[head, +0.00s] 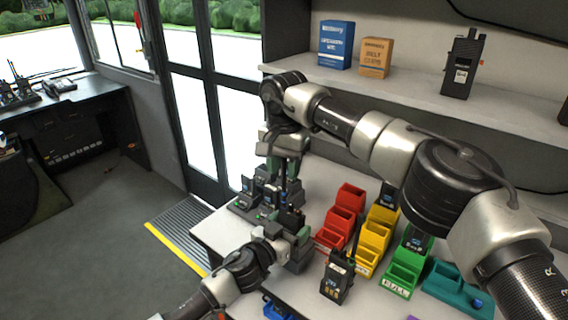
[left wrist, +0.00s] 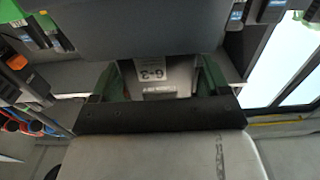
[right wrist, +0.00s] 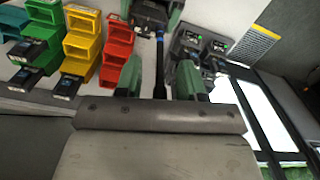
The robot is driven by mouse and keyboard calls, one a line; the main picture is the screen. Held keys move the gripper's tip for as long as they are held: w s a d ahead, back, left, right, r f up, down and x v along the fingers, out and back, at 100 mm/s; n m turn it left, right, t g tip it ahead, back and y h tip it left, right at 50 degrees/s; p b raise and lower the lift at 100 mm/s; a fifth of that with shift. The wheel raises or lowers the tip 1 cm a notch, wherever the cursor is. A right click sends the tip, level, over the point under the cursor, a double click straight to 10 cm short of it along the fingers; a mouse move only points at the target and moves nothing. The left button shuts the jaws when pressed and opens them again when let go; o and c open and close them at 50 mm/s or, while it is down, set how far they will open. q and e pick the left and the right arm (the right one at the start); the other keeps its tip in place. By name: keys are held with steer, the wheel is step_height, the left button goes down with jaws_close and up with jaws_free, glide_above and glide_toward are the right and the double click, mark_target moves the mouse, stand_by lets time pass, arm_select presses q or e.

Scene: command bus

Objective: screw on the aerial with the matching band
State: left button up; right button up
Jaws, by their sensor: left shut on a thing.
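My left gripper (head: 290,236) is shut on a dark handheld radio (head: 290,218), held above the counter. In the left wrist view, a grey label reading 6-3 (left wrist: 151,72) shows between its green fingers. My right gripper (head: 284,168) points down from above it. In the right wrist view, a thin black aerial (right wrist: 160,72) stands between the right fingers, with a visible gap on each side. The aerial's far end meets the radio (right wrist: 149,14); whether it is screwed in cannot be told.
Red (head: 341,216), yellow (head: 374,236) and green (head: 403,268) stepped bins stand on the counter, with a teal bin (head: 458,288) to the right. Another radio (head: 338,281) stands in front. A shelf (head: 400,82) runs above.

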jaws_close()
steer(key=m, duration=0.5)
steer(key=shift+m, duration=0.3)
steer(key=m, duration=0.3)
steer(key=shift+m, duration=0.3)
steer(key=m, duration=0.3)
steer(key=shift+m, duration=0.4)
steer(key=m, duration=0.3)
steer(key=shift+m, duration=0.4)
steer(key=m, duration=0.3)
steer(key=shift+m, duration=0.3)
steer(key=m, duration=0.7)
steer(key=shift+m, duration=0.4)
steer(key=m, duration=0.4)
steer(key=shift+m, duration=0.3)
steer(key=shift+o, duration=0.3)
jaws_free()
